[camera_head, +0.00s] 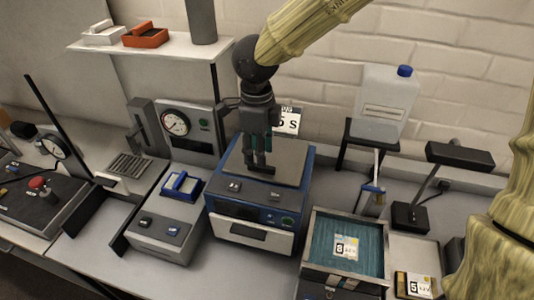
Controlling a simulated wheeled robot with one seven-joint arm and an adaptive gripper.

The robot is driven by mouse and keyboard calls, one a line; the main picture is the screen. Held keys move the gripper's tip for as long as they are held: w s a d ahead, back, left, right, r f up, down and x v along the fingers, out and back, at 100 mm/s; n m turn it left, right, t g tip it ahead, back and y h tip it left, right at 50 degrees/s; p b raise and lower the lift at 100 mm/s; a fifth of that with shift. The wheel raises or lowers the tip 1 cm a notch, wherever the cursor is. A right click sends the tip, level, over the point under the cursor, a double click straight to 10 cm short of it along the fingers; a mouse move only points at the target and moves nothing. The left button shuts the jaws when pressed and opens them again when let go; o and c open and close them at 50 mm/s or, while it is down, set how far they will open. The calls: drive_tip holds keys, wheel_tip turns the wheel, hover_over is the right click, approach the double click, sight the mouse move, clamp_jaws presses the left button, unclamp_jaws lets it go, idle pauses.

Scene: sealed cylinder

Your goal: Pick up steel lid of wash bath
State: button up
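The wash bath appears to be the blue box (256,236) with a light front panel, in the middle of the bench. Its flat grey steel lid (290,172) lies level on top, with a dark bar handle (262,170) near its middle. My gripper (259,164) points straight down over the lid, with its fingertips at or just above the handle. The fingers overlap the handle in this view, so I cannot tell whether they touch it or grip it.
A grey unit with a blue frame (182,186) and a gauge (175,122) stand to the left. An open tank with teal contents (325,236) stands close at the right front. A "5 S" sign (288,121) and a white canister (385,102) are behind.

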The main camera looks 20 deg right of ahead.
drive_tip(key=shift+s+d+f+p, duration=0.2)
drive_tip(key=shift+s+f+p, duration=0.4)
drive_tip(key=shift+s+f, duration=0.3)
drive_tip(key=shift+a+f, duration=0.1)
drive_tip(key=shift+f, duration=0.3)
drive_tip(key=shift+w+f, duration=0.5)
drive_tip(key=shift+f, duration=0.1)
drive_tip(key=shift+s+r, duration=0.2)
drive_tip(key=shift+s, duration=0.1)
drive_tip(key=shift+c, duration=0.8)
drive_tip(key=shift+w+f, duration=0.1)
drive_tip(key=shift+w, duration=0.05)
clamp_jaws()
